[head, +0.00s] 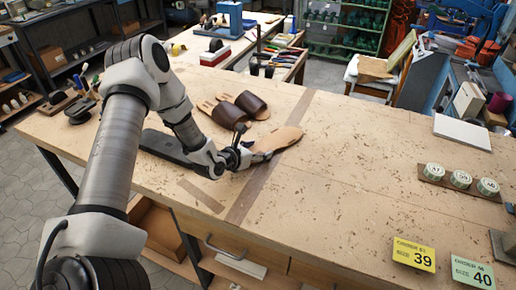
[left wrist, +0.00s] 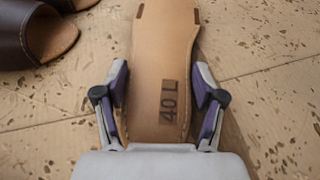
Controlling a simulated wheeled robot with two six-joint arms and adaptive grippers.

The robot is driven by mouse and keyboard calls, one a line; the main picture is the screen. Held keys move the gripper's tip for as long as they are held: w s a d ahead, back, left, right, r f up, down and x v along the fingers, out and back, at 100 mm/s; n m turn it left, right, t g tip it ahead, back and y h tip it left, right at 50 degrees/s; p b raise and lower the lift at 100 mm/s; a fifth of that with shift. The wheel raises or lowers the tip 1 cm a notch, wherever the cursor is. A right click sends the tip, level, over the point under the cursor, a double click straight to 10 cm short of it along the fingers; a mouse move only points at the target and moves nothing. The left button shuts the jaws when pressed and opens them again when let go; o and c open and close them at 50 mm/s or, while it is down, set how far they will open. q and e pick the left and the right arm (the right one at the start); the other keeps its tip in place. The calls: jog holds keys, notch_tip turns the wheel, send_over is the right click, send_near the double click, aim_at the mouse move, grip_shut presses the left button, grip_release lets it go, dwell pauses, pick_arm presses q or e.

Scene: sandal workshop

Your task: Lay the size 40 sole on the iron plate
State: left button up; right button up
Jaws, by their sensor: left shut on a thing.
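The tan sole marked "40 L" (left wrist: 166,45) lies lengthwise between the fingers of my left gripper (left wrist: 160,88), which is shut on its heel end. In the head view the sole (head: 281,140) points away to the right from my left gripper (head: 258,153), low over the bench or on it; I cannot tell whether it touches. A pale flat plate (head: 462,131) lies on the bench at the right, and a dark grey piece (head: 503,246) is cut by the right edge. I cannot tell which is the iron plate. My right gripper is not in view.
Brown-strapped sandals (head: 243,104) lie just behind the sole. Three round tins (head: 460,179) stand in a strip at the right. A yellow size 39 card (head: 413,254) and a green size 40 card (head: 472,272) lie at the front right. The middle of the bench (head: 345,170) is clear.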

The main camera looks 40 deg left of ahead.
pick_arm(q)
jog(key=shift+w+f, duration=0.3)
jog(key=o, duration=1.2)
jog(key=shift+s+r, duration=0.1)
jog(key=shift+s, duration=0.05)
jog(key=shift+o, duration=0.2)
